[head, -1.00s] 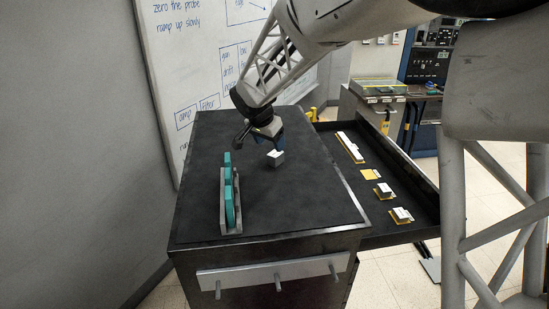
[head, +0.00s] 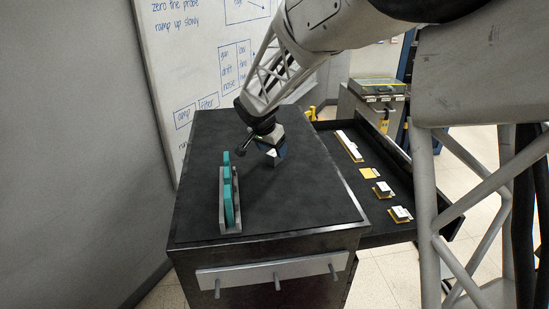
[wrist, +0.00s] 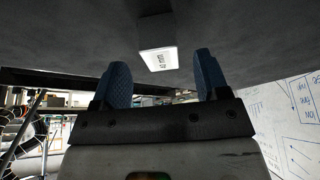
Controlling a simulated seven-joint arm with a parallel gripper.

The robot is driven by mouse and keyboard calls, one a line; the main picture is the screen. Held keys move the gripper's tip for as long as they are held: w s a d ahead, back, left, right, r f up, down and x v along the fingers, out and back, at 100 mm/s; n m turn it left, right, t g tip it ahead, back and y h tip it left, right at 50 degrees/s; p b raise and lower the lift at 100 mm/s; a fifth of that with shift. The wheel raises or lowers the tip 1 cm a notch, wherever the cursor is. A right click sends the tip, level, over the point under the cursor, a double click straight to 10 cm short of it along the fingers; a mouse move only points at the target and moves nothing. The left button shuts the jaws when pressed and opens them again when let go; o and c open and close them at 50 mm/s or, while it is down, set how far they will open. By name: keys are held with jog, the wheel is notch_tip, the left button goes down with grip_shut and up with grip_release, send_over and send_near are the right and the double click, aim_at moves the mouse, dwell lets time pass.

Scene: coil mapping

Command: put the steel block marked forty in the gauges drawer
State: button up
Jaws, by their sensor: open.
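The steel block (head: 271,158) is a small pale block on the dark cabinet top, partly hidden by my gripper in the head view. In the wrist view the block (wrist: 159,59) shows a white face with small upside-down print that I cannot read surely. My gripper (wrist: 162,66) is open, with its two blue fingers on either side of the block in that view. In the head view my gripper (head: 273,149) is low over the block; contact cannot be told. The open drawer (head: 403,165) on the right has a bare yellow patch (head: 369,174) in its row.
The drawer also holds a long white bar (head: 349,146) and two smaller white-topped blocks (head: 383,189) (head: 400,214) on yellow patches. A grey rack with teal discs (head: 228,197) stands on the cabinet top, left of my gripper. The front of the cabinet top (head: 295,210) is clear.

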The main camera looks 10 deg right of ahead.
aim_at(274, 152)
jog(key=shift+x, duration=1.95)
jog(key=shift+c, duration=0.3)
jog(key=c, duration=1.1)
jog(key=shift+r, duration=0.2)
jog(key=shift+w+r, duration=0.1)
jog(key=shift+r, duration=1.4)
jog(key=shift+s+r, duration=0.15)
jog(key=shift+s, duration=0.2)
jog(key=s, duration=0.5)
jog(key=s+r, duration=0.1)
jog(key=s, duration=0.4)
jog(key=s+d, duration=0.1)
jog(key=s, duration=0.4)
jog(key=shift+s+r, duration=0.15)
